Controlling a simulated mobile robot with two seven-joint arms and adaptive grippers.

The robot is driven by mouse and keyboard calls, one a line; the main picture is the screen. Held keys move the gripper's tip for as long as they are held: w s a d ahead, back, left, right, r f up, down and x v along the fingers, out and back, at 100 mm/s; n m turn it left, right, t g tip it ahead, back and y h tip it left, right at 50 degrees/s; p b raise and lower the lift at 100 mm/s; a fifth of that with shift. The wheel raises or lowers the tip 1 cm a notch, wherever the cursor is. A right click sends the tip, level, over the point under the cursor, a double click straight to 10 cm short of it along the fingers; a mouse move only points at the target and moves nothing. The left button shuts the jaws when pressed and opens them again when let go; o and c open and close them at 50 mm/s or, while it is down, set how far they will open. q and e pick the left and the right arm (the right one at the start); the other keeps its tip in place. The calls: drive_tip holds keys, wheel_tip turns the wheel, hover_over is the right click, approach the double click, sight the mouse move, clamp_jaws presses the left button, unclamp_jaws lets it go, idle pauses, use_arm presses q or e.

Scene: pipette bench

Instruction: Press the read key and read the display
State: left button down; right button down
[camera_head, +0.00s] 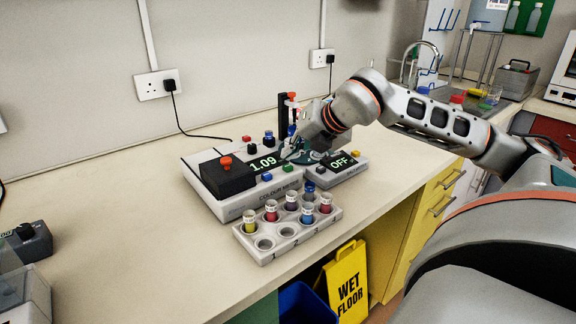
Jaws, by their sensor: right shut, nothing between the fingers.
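The white colour meter (235,207) stands on the bench with a dark lid block (226,178) topped by a red knob. Its display (264,163) is lit and reads 1.09. A blue key (267,177) and a green key (288,168) sit on the panel below the display; I cannot read their labels. My right gripper (287,153) is shut and empty, at the right end of the display and above the green key. I cannot tell whether its tips touch the meter. My left gripper is out of view.
A smaller device (345,172) with a display reading OFF stands right of the meter. A white rack (293,240) with several coloured vials sits in front, near the bench edge. A sink tap (424,50) is further back.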

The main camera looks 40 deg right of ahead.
drive_tip(key=shift+f, duration=0.45)
drive_tip(key=shift+f, duration=0.5)
idle(0.6)
drive_tip(key=shift+r, duration=0.95)
